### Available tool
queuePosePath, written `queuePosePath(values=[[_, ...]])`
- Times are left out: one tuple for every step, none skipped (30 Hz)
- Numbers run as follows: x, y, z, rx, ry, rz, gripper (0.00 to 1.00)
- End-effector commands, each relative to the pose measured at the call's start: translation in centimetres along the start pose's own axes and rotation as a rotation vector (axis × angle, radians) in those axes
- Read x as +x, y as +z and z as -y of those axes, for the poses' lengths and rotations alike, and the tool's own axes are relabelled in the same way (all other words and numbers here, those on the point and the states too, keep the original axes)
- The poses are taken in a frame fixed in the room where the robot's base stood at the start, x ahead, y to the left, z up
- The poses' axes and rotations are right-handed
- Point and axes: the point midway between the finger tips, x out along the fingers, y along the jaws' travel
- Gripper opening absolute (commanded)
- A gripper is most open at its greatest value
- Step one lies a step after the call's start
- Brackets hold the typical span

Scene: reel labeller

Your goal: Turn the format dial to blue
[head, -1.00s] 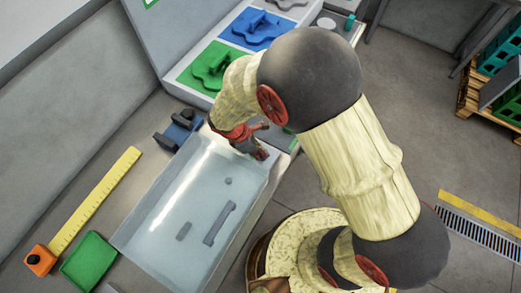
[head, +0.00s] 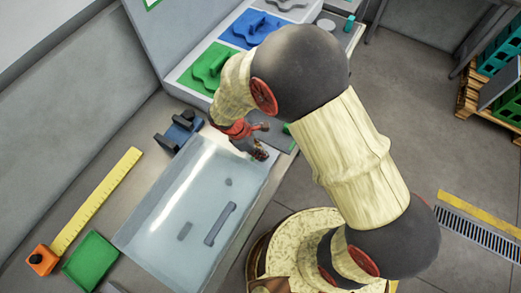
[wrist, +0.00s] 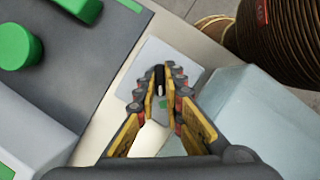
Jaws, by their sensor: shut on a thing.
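My gripper (wrist: 166,82) is closed around a small dark knob with a pale mark, the format dial (wrist: 159,76), in the wrist view. The dial stands on a light grey square plate (wrist: 145,58) beside the glassy cover. A small green patch (wrist: 163,104) shows between the fingers. Other colour marks around the dial are hidden by the fingers, and I cannot tell which colour the pale mark faces. In the head view my gripper (head: 261,154) is at the back right corner of the cover, and the dial is hidden there.
Behind are a green holder (head: 208,66) and a blue holder (head: 250,32). A yellow ruler (head: 97,202), an orange block (head: 41,259) and a green tray (head: 91,259) lie at left.

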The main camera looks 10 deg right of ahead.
Motion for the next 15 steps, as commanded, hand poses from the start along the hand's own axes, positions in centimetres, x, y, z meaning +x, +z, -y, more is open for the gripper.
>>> queuePosePath(values=[[-0.13, 0.09, -0.08, 0.034, -0.015, 0.001, 0.0], [-0.13, 0.09, -0.07, 0.057, -0.025, 0.001, 0.0], [-0.12, 0.11, -0.09, 0.088, -0.038, 0.002, 0.0], [-0.14, 0.11, -0.12, 0.112, -0.048, 0.001, 0.0], [-0.16, 0.1, -0.15, 0.137, -0.058, 0.001, 0.0], [-0.13, 0.11, -0.2, 0.168, -0.07, 0.001, 0.0], [-0.11, 0.11, -0.2, 0.193, -0.081, 0.001, 0.0], [-0.11, 0.12, -0.19, 0.217, -0.091, 0.001, 0.0], [-0.11, 0.14, -0.2, 0.246, -0.103, 0.001, 0.0], [-0.09, 0.13, -0.19, 0.27, -0.113, 0.002, 0.0], [-0.08, 0.12, -0.21, 0.291, -0.122, 0.001, 0.0], [-0.1, 0.13, -0.28, 0.321, -0.133, 0.001, 0.0], [-0.11, 0.13, -0.3, 0.342, -0.142, 0.0, 0.0], [-0.1, 0.13, -0.32, 0.362, -0.15, 0.0, 0.0], [-0.07, 0.14, -0.33, 0.387, -0.16, 0.0, 0.0]])
